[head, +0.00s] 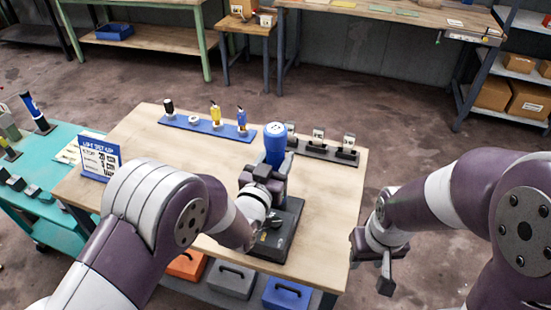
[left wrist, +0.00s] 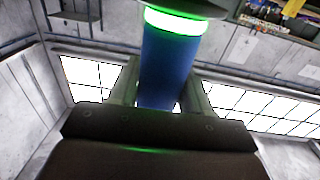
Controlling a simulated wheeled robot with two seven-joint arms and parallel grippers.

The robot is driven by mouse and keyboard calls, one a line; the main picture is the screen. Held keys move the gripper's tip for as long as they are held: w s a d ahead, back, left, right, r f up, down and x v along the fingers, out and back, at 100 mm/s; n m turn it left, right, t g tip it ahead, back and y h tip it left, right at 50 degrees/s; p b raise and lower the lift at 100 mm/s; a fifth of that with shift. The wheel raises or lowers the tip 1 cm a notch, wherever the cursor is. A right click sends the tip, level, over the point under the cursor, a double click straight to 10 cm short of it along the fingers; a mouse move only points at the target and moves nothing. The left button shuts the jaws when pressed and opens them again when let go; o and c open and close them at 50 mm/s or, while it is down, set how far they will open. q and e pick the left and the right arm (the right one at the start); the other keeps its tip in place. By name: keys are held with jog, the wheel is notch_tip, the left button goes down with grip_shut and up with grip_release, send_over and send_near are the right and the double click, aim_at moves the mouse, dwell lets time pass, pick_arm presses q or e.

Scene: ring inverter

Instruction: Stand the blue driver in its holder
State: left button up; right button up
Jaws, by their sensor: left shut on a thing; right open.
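My left gripper (head: 272,170) is shut on a thick blue cylinder (head: 275,135), which looks like the blue driver. It is upright, with its rounded blue top above the fingers; its lower end is hidden in the head view. In the left wrist view the blue cylinder (left wrist: 166,65) stands between the fingers, with a lit green ring near one end. A black base (head: 285,235) lies on the table below and in front of the gripper; I cannot tell whether it is the holder or whether the driver touches it. My right gripper (head: 375,265) is open and empty, beyond the table's right edge.
A blue rack (head: 205,127) with small yellow, blue and black-topped pieces stands at the back of the wooden table. A dark rack (head: 325,151) with labelled pieces is right of the driver. A sign (head: 98,160) stands left. The table's right front is clear.

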pick_arm(q)
jog(key=shift+s+f, duration=0.1)
jog(key=shift+f, duration=0.25)
